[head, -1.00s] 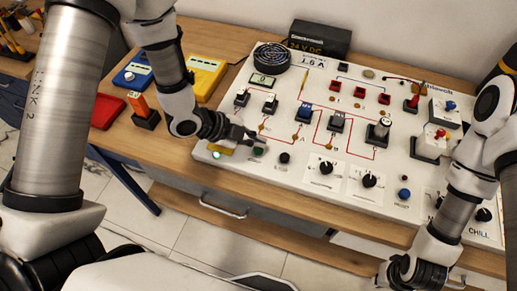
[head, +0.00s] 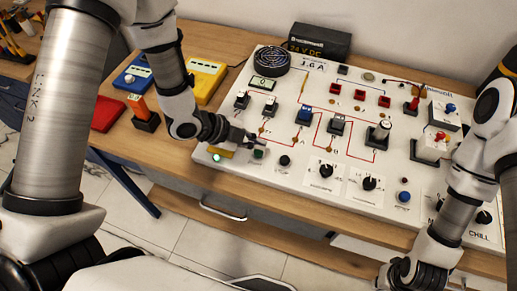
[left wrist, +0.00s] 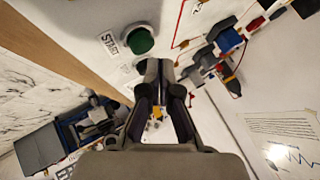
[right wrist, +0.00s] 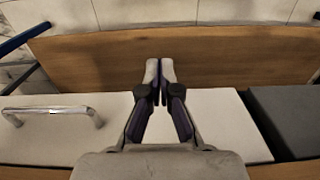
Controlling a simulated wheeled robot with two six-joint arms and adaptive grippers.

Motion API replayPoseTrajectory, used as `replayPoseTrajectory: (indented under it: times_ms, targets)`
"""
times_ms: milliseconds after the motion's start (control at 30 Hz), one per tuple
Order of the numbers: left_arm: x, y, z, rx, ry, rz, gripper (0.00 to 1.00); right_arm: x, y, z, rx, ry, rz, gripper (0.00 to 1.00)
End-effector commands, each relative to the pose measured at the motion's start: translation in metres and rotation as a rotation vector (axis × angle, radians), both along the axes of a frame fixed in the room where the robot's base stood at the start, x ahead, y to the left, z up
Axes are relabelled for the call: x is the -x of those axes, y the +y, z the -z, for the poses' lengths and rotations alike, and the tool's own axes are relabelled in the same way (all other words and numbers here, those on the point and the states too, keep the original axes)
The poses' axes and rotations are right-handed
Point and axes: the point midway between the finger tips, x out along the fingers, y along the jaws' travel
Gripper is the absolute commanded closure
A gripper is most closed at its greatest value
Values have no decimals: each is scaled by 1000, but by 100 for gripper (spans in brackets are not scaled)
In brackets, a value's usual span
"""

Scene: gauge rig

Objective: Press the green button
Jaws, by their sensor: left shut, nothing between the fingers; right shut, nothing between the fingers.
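The green button (head: 258,154) is a dark green round cap near the front left edge of the white panel (head: 232,171). My left gripper (head: 259,140) is shut and empty, just above and behind the button in the head view. In the left wrist view its fingertips (left wrist: 160,68) lie close below and right of the button, and I cannot tell the exact gap. My right gripper (right wrist: 160,70) is shut and empty, low in front of the bench, away from the button.
Switches stand behind, including a blue one (head: 303,115). A red tray (head: 107,115) and yellow meter (head: 204,80) are on the bench at left.

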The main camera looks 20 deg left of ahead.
Motion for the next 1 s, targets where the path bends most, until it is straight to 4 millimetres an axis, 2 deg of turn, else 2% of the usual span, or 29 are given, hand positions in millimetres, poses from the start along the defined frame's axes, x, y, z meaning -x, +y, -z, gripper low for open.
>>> replayPoseTrajectory:
  times_ms: [400,1000]
  targets:
    - [0,0,9,0,0,0,100,0,0,8,0,0,0,100]
    - [0,0,12,0,0,0,100,0,0,10,0,0,0,100]
